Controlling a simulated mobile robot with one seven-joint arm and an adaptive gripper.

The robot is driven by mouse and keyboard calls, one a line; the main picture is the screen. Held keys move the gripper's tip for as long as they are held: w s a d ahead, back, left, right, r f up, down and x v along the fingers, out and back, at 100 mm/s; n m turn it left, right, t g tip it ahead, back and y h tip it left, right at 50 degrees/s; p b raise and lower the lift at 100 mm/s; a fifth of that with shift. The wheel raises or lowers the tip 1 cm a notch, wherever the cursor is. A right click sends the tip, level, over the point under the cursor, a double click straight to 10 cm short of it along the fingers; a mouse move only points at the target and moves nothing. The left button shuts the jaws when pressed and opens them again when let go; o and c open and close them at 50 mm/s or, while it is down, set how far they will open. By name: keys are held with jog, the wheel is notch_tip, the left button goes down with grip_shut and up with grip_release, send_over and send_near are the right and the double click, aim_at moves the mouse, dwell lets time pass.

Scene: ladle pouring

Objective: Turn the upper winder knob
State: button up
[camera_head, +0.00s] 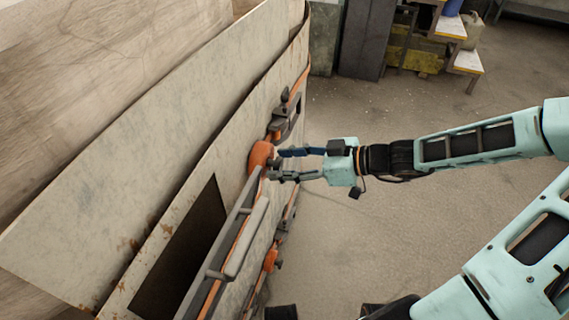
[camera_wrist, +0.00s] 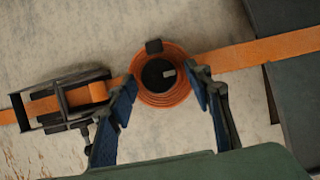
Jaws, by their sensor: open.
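The upper winder is an orange coil of strap (camera_head: 261,155) on the side of the large pale panel in the head view. In the wrist view its orange coil (camera_wrist: 160,99) surrounds a dark round knob (camera_wrist: 155,74) with a small light tab. My gripper (camera_head: 277,164) reaches in from the right, close to the winder. In the wrist view its two blue-padded fingers (camera_wrist: 164,84) stand apart, one on each side of the coil. It is open and holds nothing. I cannot tell whether the fingertips touch the coil.
An orange strap (camera_wrist: 265,52) runs both ways from the coil, through a dark ratchet buckle (camera_wrist: 62,103) at left. A second orange winder (camera_head: 270,260) sits lower. A grey bar handle (camera_head: 246,238) lies near my gripper. Open floor (camera_head: 400,240) is at right; steps (camera_head: 466,62) stand behind.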

jog(key=shift+c, duration=0.5)
jog(key=c, duration=1)
